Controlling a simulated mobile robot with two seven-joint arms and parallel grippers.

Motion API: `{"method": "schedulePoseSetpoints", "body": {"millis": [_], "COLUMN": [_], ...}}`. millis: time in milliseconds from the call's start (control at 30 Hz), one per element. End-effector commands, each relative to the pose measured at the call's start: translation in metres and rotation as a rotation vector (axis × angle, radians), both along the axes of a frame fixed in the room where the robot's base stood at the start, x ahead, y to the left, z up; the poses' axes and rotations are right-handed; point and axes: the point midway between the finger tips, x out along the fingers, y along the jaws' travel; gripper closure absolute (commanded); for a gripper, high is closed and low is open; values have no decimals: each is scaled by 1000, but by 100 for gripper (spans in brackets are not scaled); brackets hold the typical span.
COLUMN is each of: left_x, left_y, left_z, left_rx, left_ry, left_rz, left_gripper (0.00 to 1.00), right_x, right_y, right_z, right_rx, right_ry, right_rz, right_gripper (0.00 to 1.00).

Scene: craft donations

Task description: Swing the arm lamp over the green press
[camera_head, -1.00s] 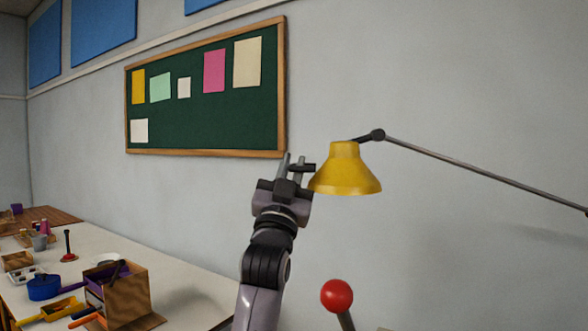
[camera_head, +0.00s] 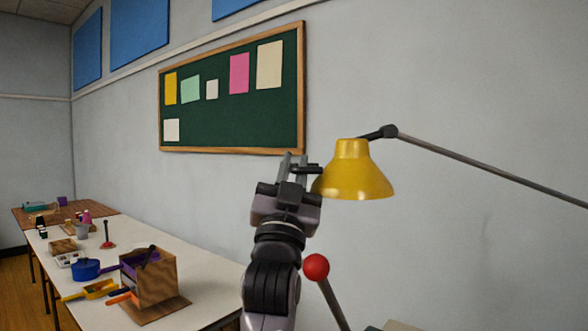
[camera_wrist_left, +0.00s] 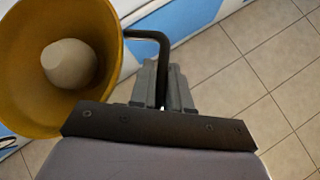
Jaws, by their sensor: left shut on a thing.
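The arm lamp has a yellow shade (camera_head: 354,174) on a thin grey arm (camera_head: 480,165) that comes in from the right. My left gripper (camera_head: 296,168) is at the shade's left side, shut on the lamp's dark handle (camera_head: 313,169). In the left wrist view the shade (camera_wrist_left: 108,60) opens toward me with a pale bulb inside, and the black bent handle (camera_wrist_left: 150,35) runs between the fingers (camera_wrist_left: 163,84). A red-knobbed lever (camera_head: 316,267) rises below the shade, slightly to its left. A pale greenish edge shows at the bottom beside it; I cannot tell whether it is the green press.
A long white table (camera_head: 200,255) at the left holds a wooden box (camera_head: 152,279), a blue pot (camera_head: 86,268) and other small items. A green board (camera_head: 232,100) hangs on the wall behind. The air around the lamp looks clear.

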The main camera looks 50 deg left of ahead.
Motion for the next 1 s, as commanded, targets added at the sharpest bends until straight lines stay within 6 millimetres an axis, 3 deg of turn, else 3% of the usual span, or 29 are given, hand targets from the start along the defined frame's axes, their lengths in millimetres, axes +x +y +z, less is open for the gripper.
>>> {"method": "schedulePoseSetpoints", "body": {"millis": [633, 667, 700, 1000], "left_x": [-3, -3, -3, -3], "left_y": [-3, -3, -3, -3], "left_z": [0, 0, 0, 0], "left_rx": [1, 1, 1, 1], "left_ry": [0, 0, 0, -1], "left_rz": [5, 5, 5, 6], "left_gripper": [100, 73, 64, 64], "right_x": [0, 0, 0, 0], "right_y": [0, 0, 0, 0], "right_z": [0, 0, 0, 0], "right_rx": [0, 0, 0, 0], "right_ry": [0, 0, 0, 0], "right_rz": [1, 1, 1, 1], "right_gripper": [100, 100, 100, 100]}}
